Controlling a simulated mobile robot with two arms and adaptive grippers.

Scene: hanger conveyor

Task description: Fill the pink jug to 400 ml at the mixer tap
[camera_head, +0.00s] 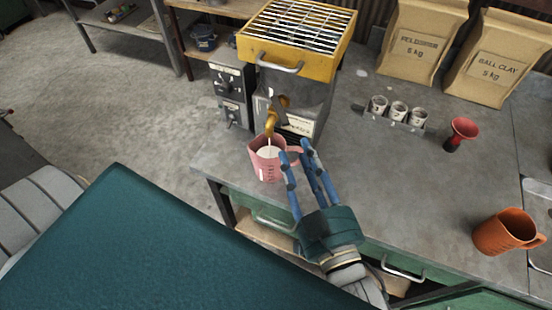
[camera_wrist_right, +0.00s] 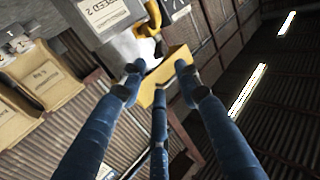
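The pink jug (camera_head: 258,172) stands upright on the grey bench below the yellow mixer tap (camera_head: 271,122). A pale stream seems to run from the spout into it, and whitish content shows inside. Its scale is too small to read. My right gripper (camera_head: 296,152) has its blue fingers apart at the jug's right side, near the handle; I cannot tell whether they touch it. My left gripper is out of view.
The mixer with a yellow grated top (camera_head: 298,28) stands behind the jug. A dark control box (camera_head: 232,92) is left of it. Small labelled cups (camera_head: 397,111), a red funnel (camera_head: 460,133), an orange mug (camera_head: 500,230) and paper bags (camera_head: 420,42) are to the right. The middle bench is clear.

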